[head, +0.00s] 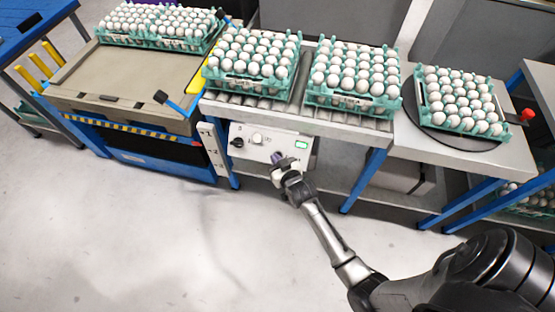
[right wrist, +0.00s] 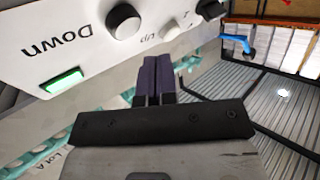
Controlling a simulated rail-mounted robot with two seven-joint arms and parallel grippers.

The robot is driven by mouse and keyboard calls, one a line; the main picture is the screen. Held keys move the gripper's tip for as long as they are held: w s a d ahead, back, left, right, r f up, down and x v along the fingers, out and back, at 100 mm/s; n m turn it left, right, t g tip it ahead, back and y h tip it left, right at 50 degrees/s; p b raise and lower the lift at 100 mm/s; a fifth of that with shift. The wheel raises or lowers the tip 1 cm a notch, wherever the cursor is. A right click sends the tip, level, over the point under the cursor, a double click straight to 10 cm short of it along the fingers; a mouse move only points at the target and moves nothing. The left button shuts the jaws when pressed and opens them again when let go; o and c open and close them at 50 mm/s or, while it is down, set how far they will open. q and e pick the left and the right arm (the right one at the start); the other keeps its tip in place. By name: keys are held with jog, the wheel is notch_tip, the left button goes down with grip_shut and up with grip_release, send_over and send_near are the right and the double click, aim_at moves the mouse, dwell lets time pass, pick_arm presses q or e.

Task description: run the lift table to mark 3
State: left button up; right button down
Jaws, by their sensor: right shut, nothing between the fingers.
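The lift table (head: 105,88) stands at the left, with a tan top, a blue frame and a yellow-black striped edge. A white mark plate (head: 213,150) hangs at its right side; I cannot tell which mark the table is at. The white control panel (head: 245,150) sits under the roller conveyor. In the right wrist view it shows a dark button (right wrist: 123,20) by the word Down, a white button (right wrist: 168,31) by Up, a black knob (right wrist: 210,9) and a lit green lamp (right wrist: 63,81). My right gripper (head: 278,160) is shut and empty, its purple fingers (right wrist: 154,75) close before the panel.
Trays of white eggs stand on the lift table's back (head: 205,45), on the roller conveyor (head: 300,103) and on a round plate (head: 433,133) at the right. Blue legs (head: 362,180) stand right of the panel. The floor (head: 130,235) in front is clear.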

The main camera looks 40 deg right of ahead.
jog(key=shift+w+d+f, duration=0.35)
jog(key=shift+d+f, duration=0.1)
jog(key=shift+d+f, duration=0.1)
jog(key=shift+d, duration=0.05)
dwell(1.9)
jog(key=shift+w+d+f, duration=0.15)
jog(key=shift+f, duration=0.05)
